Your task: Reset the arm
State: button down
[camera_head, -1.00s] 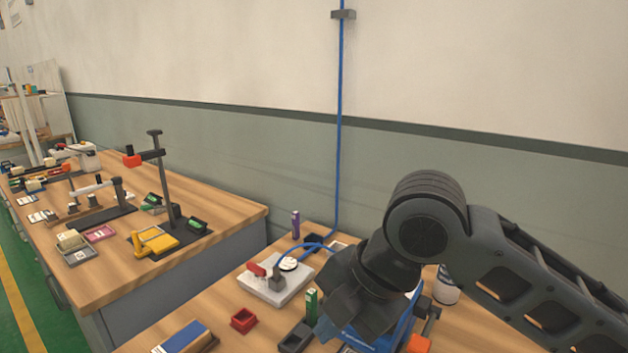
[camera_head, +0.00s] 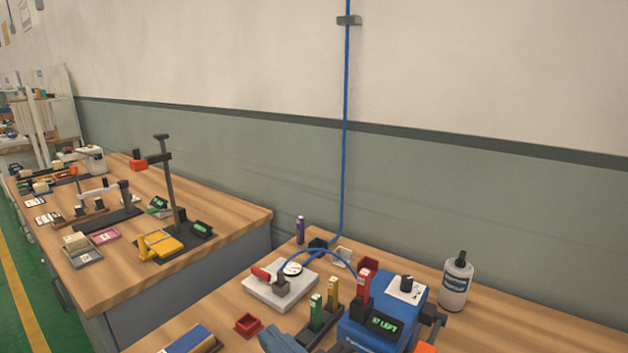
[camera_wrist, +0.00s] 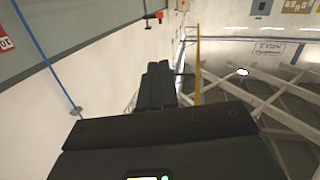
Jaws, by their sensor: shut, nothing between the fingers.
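My gripper (camera_wrist: 157,85) shows in the wrist view as dark fingers close together beyond its dark body. It is shut and empty, with no object at its tips. It points up toward the wall and the roof beams, away from any table.
The near workbench (camera_head: 225,310) holds a blue device (camera_head: 378,330), a white bottle (camera_head: 456,282), a white plate with a red-handled part (camera_head: 282,290), a small red tray (camera_head: 248,324) and upright green and red pieces. A second bench (camera_head: 110,280) stands left. A blue cable (camera_head: 345,130) runs down the wall.

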jog(key=s+d+f+m+t+h, duration=0.2)
jog(key=s+d+f+m+h, duration=0.8)
jog(key=s+d, duration=0.95)
jog(key=s, duration=0.3)
jog(key=s+d+h, duration=0.1)
jog(key=s+d, duration=0.5)
jog(key=s, duration=0.3)
jog(key=shift+s+r+n, duration=0.3)
jog(key=shift+n, duration=0.1)
